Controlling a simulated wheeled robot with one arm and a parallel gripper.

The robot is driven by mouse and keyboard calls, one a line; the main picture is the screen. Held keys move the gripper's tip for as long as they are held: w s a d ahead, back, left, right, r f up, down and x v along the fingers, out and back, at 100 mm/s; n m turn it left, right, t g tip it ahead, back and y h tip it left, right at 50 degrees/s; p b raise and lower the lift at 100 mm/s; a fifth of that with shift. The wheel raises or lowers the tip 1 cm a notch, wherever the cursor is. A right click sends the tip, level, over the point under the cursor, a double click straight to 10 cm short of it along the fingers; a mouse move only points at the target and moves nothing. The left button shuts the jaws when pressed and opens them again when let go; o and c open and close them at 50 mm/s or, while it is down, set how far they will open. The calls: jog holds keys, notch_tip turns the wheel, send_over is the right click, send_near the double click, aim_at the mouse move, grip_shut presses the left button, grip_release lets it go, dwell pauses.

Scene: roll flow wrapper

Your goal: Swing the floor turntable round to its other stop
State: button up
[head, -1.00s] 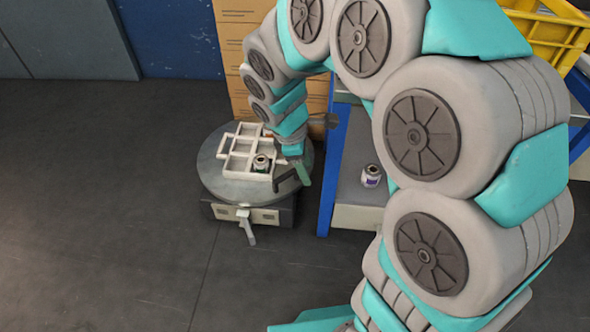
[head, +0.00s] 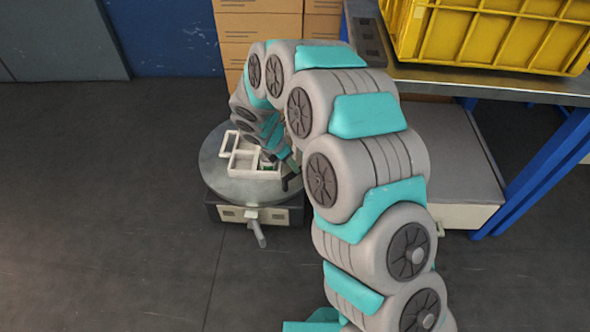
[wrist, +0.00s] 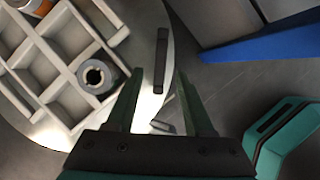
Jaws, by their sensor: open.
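The floor turntable (head: 222,185) is a round grey disc on a low box base at centre left. A white compartment tray (head: 232,165) lies on it. A short grey lever (head: 257,234) sticks out from the front of the base. My gripper hangs over the disc's right side, partly hidden by my arm in the head view. In the wrist view my gripper (wrist: 160,75) is open, and a dark upright bar (wrist: 161,60) at the disc's edge shows between and beyond its fingertips. I cannot tell whether they touch. The tray (wrist: 60,50) holds a grey ring-topped can (wrist: 95,76).
A yellow crate (head: 490,35) stands on a blue-legged bench (head: 545,175) at right, with a grey lower shelf (head: 450,160). Cardboard boxes (head: 258,25) stand behind the turntable. Floor at left and in front is clear.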

jog(key=x, duration=0.5)
jog(key=shift+b, duration=0.3)
grip_shut()
dwell(1.1)
